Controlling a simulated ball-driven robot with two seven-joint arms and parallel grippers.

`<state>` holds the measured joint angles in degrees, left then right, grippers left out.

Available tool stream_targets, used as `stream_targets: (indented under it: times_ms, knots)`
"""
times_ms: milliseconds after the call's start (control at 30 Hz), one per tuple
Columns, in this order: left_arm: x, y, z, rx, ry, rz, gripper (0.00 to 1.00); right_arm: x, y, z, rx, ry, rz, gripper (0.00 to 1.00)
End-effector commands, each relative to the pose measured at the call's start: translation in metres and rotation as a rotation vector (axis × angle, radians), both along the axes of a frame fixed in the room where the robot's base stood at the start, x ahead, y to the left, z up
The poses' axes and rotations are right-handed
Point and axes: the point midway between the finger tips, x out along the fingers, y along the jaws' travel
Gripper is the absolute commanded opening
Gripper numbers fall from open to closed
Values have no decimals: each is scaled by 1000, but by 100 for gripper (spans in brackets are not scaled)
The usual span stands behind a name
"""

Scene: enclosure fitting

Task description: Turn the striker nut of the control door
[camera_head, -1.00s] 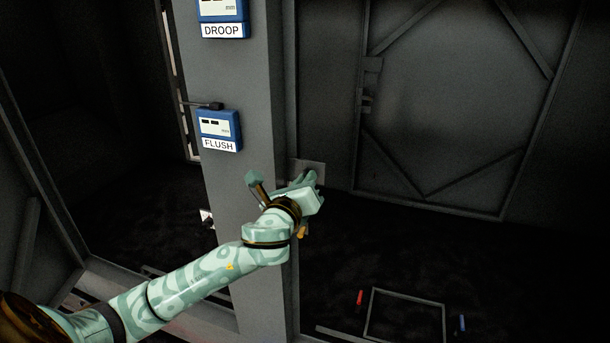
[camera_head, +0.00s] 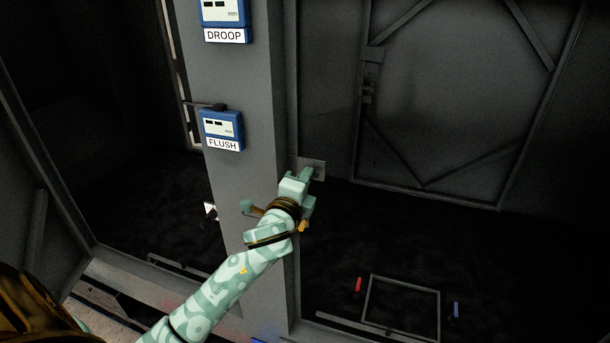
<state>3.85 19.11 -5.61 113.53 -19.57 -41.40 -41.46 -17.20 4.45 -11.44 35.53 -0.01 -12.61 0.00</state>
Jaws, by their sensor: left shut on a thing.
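My left gripper (camera_head: 303,177) is at the right edge of the grey post (camera_head: 248,180), in front of a small grey plate (camera_head: 318,167). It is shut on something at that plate. The striker nut itself is hidden behind the fingers and cannot be made out. A dark door (camera_head: 440,110) with diagonal ribs stands at the back right, with a latch-like fitting (camera_head: 369,88) on its left edge. The picture does not show whether this is the control door. My right gripper is out of view.
Two blue gauges, labelled DROOP (camera_head: 224,18) and FLUSH (camera_head: 221,130), are mounted on the post above my left arm. On the dark floor at lower right are a square outline (camera_head: 402,282), a red piece (camera_head: 358,285) and a blue piece (camera_head: 456,309).

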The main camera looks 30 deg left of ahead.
Motion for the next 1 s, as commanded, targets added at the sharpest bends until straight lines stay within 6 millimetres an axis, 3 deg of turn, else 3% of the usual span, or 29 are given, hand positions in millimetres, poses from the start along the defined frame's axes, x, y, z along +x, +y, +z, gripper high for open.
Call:
stream_targets:
  times_ms: [1000]
  knots:
    - [0, -1, -4, -896, -212, 3, 0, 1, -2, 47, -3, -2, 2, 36]
